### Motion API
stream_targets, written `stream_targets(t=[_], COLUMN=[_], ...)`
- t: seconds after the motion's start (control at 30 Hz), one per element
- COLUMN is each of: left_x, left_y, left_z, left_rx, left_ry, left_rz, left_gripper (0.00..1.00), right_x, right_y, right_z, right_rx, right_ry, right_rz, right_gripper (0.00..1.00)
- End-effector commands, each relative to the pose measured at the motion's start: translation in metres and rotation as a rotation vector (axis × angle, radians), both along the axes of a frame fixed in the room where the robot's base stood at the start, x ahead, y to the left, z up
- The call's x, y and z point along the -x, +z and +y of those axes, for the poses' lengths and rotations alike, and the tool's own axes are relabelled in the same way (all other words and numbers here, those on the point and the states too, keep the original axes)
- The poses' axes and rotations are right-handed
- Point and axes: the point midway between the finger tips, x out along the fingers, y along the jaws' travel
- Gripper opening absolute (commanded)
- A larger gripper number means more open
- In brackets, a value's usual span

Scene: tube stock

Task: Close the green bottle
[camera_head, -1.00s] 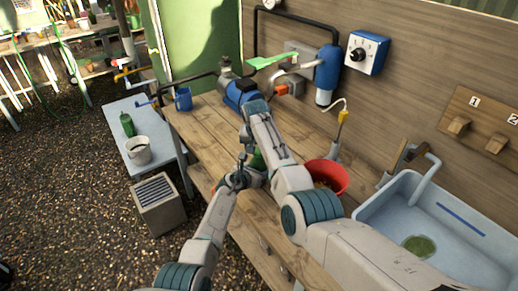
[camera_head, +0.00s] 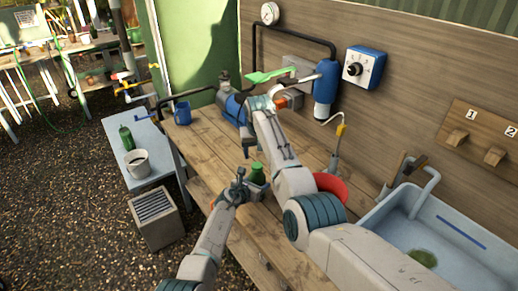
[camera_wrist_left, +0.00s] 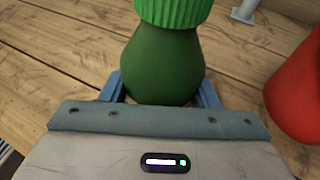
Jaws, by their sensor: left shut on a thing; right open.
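The green bottle (camera_head: 257,178) stands upright over the wooden bench in the head view. In the left wrist view, its dark green rounded body (camera_wrist_left: 163,65) sits between the blue fingers of my left gripper (camera_wrist_left: 163,92). A brighter green ribbed cap (camera_wrist_left: 173,12) sits on its neck; its top is cut off, and I cannot tell how tight it is. My left gripper (camera_head: 247,186) is shut on the bottle. My right gripper (camera_head: 246,150) is open, pointing down just above the cap, apart from it and partly hidden by my right arm.
A red bowl (camera_head: 331,187) stands right of the bottle, partly behind my right arm. A blue mug (camera_head: 182,113) stands at the bench's far left end. A blue sink (camera_head: 455,250) is at right. Another green bottle (camera_head: 127,138) and a bucket (camera_head: 138,163) stand on a side table.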

Motion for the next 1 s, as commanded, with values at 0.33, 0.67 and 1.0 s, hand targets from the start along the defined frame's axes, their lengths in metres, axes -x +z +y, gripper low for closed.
stream_targets(t=[0.33,0.67,1.0], left_x=[0.000,0.000,0.000], left_y=[0.000,0.000,0.000], left_z=[0.000,0.000,0.000], left_rx=[0.000,0.000,0.001], left_ry=[0.000,0.000,0.000], left_rz=[0.000,0.000,0.000], left_gripper=[0.00,0.00,0.00], right_x=[0.003,0.004,0.002], right_y=[0.018,0.020,0.002], right_z=[-0.005,-0.006,-0.004], right_rx=[0.005,0.003,0.004], right_ry=[0.432,0.492,0.489], right_rz=[0.074,0.081,0.083], right_gripper=[0.61,0.61,0.61])
